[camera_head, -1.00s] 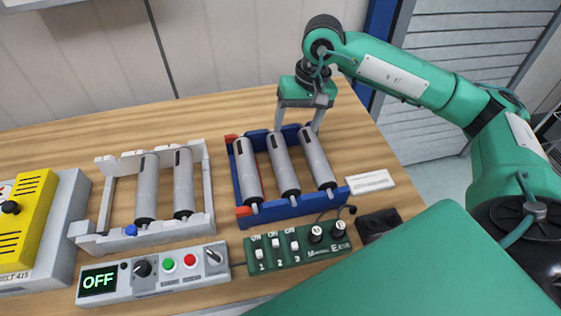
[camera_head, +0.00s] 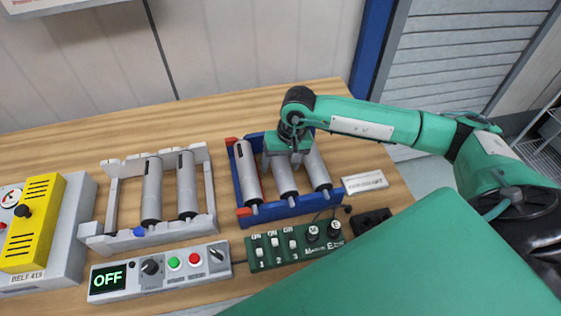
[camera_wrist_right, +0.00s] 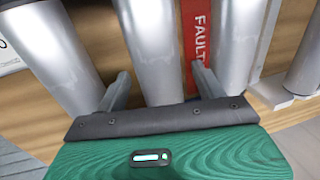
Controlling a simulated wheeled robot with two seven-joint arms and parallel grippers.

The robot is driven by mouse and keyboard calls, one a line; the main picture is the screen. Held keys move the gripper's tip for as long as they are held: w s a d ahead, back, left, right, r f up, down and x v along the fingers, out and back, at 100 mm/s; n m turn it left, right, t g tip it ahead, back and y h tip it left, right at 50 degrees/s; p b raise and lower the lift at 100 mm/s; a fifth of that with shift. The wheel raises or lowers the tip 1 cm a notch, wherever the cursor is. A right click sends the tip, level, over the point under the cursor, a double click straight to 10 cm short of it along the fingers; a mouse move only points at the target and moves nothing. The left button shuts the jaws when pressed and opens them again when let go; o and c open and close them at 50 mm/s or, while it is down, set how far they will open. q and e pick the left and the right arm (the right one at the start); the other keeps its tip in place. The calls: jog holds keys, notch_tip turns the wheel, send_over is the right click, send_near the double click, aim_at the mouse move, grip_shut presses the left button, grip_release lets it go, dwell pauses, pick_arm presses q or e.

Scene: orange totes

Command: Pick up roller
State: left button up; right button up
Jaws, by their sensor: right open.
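Three grey cylindrical rollers lie side by side in a blue rack (camera_head: 290,211): a left one (camera_head: 246,172), a middle one (camera_head: 284,180) and a right one (camera_head: 319,172). My right gripper (camera_head: 284,163) is open over the middle roller. In the right wrist view, its two fingers (camera_wrist_right: 160,74) straddle the middle roller (camera_wrist_right: 154,42), one in the gap on each side. The gripper is not closed on it. The gripper hides the middle roller's far end. My left gripper is not in view.
A white rack (camera_head: 150,237) with two grey rollers stands to the left. A control box reading OFF (camera_head: 158,270), a green switch box (camera_head: 293,246) and a yellow-grey box (camera_head: 33,225) stand nearby. A red FAULT strip (camera_wrist_right: 196,35) shows between rollers. The table's back is clear.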

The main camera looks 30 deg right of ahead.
aim_at(282, 160)
jog(key=c, duration=1.3)
jog(key=shift+c, duration=0.2)
jog(key=shift+w+r+b, duration=0.1)
jog(key=shift+r+b, duration=0.2)
jog(key=shift+r, duration=0.35)
notch_tip(282, 160, up, 19)
jog(key=b, duration=0.4)
jog(key=shift+f, duration=0.15)
